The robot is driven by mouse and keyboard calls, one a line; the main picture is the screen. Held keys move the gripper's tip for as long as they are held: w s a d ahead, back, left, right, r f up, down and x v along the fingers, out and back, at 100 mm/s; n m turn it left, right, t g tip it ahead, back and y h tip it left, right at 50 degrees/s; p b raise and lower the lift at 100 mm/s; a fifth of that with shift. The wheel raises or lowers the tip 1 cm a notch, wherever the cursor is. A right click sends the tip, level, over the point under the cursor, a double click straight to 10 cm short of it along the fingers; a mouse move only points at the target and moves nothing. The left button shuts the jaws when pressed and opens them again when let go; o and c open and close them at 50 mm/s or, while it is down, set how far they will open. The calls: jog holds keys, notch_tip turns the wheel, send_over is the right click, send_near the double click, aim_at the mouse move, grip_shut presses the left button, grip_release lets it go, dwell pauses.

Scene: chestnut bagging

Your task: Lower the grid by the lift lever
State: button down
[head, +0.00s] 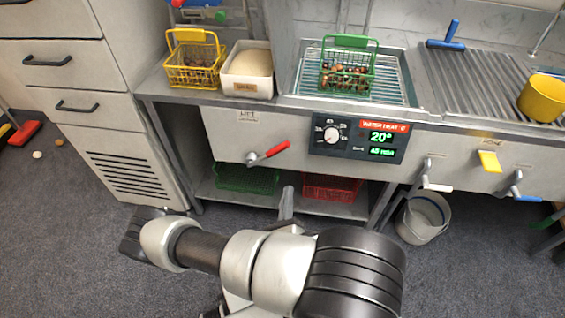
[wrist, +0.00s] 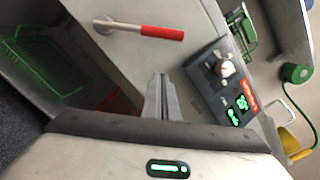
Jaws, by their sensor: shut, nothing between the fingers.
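The lift lever (head: 270,152) has a red grip on a metal arm and sits on the front panel under a "LIFT" label (head: 248,117). Its grip tilts up to the right. It also shows in the wrist view (wrist: 160,33), above my fingertips. The wire grid (head: 400,92) shows in the basin at the top of the counter, with a green basket (head: 347,70) of chestnuts on it. My gripper (head: 287,190) is shut and empty, below and slightly right of the lever. In the wrist view its fingers (wrist: 161,80) are together, apart from the lever.
A control panel (head: 358,138) with a knob and green readouts is right of the lever. A yellow basket (head: 195,62) and a white box (head: 247,86) stand left of the basin. Green (head: 247,179) and red (head: 331,188) crates lie on the lower shelf. A bucket (head: 423,218) stands on the floor.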

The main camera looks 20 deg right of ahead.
aim_at(268, 152)
jog(key=w+d+r+b, duration=0.1)
jog(key=w+d+r, duration=0.2)
jog(key=w, duration=0.7)
jog(key=shift+w+d, duration=0.2)
jog(key=shift+w, duration=0.15)
jog(key=shift+a+r, duration=0.1)
jog(key=shift+r, duration=0.15)
